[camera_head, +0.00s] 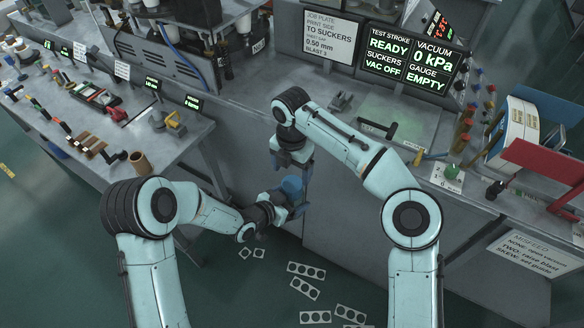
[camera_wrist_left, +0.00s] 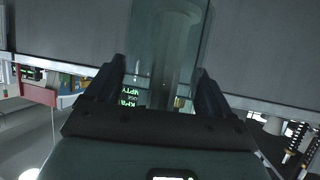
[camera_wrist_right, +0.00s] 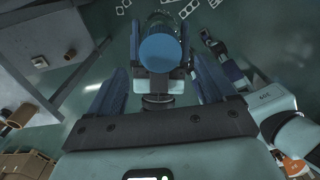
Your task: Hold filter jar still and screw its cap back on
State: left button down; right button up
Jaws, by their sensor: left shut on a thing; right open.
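The filter jar is a clear cylinder with a pale tube inside; it fills the top middle of the left wrist view (camera_wrist_left: 165,50). My left gripper (camera_head: 284,204) is shut on the jar, its fingers (camera_wrist_left: 162,80) on both sides of the glass. The blue round cap (camera_head: 291,187) is at the jar's top end, and faces the camera in the right wrist view (camera_wrist_right: 166,54). I cannot tell how tightly it sits. My right gripper (camera_head: 294,170) points down over the cap. Its blue fingers (camera_wrist_right: 160,80) are open, one on each side of the cap, with gaps.
The grey machine bench (camera_head: 375,205) stands right behind the grippers, with lit display panels (camera_head: 410,60) above. A side bench (camera_head: 165,150) with tools and a brown cup (camera_head: 139,162) is at left. Flat punched plates (camera_head: 306,270) lie on the green floor below.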

aim_at(292, 184)
jog(key=shift+r, duration=0.1)
dwell(0.3)
jog(key=shift+f, duration=4)
jog(key=c, duration=1.1)
jog(key=shift+o, duration=0.2)
jog(key=m, duration=0.4)
jog(key=shift+r, duration=0.1)
jog(key=m, duration=0.5)
